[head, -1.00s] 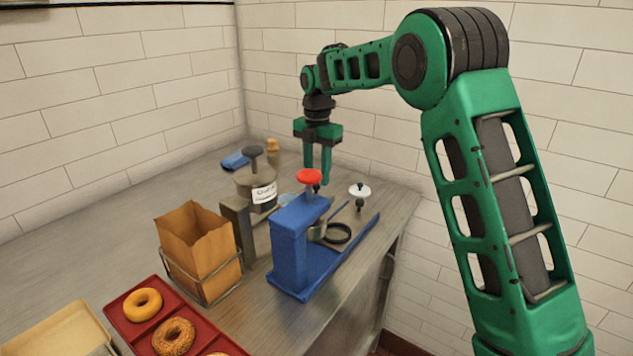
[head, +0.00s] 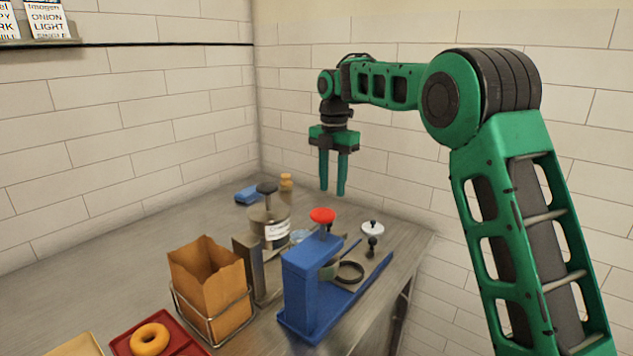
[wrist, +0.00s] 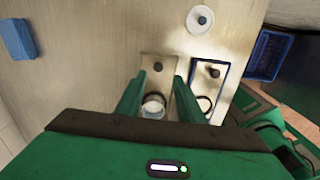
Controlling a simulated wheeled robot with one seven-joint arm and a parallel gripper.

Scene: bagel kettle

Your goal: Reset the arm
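My gripper (head: 332,192) is green and hangs fingers down above the back right part of the metal counter (head: 345,222). Its two fingers are apart with nothing between them, and it touches nothing. In the wrist view my gripper (wrist: 162,92) is also open, with the counter well below its fingertips. A blue press stand (head: 300,290) with a red knob (head: 322,215) stands below and in front of it. The green arm reaches in from the right side of the head view.
A brown paper bag (head: 210,285) stands in a wire holder. A labelled canister (head: 275,230), a blue block (head: 247,195) and a white-topped piece (head: 372,228) are on the counter. A red tray (head: 185,347) holds a bagel (head: 149,339). Tiled walls close off the back and left.

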